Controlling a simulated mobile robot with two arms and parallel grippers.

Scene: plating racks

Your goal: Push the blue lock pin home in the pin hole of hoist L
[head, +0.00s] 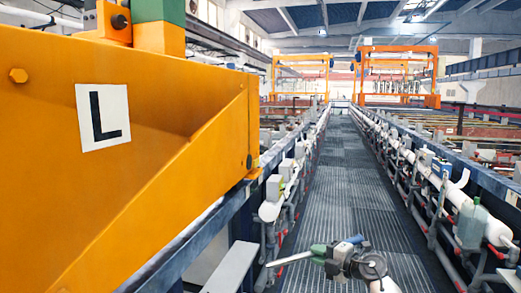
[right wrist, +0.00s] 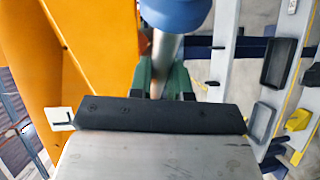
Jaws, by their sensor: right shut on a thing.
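Hoist L (head: 150,110) is the large orange body filling the left of the head view, with a white "L" label. It also stands at the left of the right wrist view (right wrist: 105,50). My right gripper (head: 319,250), with green fingers, is shut on the lock pin (head: 292,259) low over the walkway. The pin's bare metal shaft points left toward the hoist side, clear of the orange body. Its blue knob (right wrist: 185,12) is at the top of the right wrist view. I cannot make out the pin hole for certain. My left gripper is not in view.
A grated walkway (head: 345,190) runs straight ahead between pipe-lined rails. A pale grey plate (head: 231,268) sticks out below the hoist. Further orange hoists (head: 400,75) stand far back.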

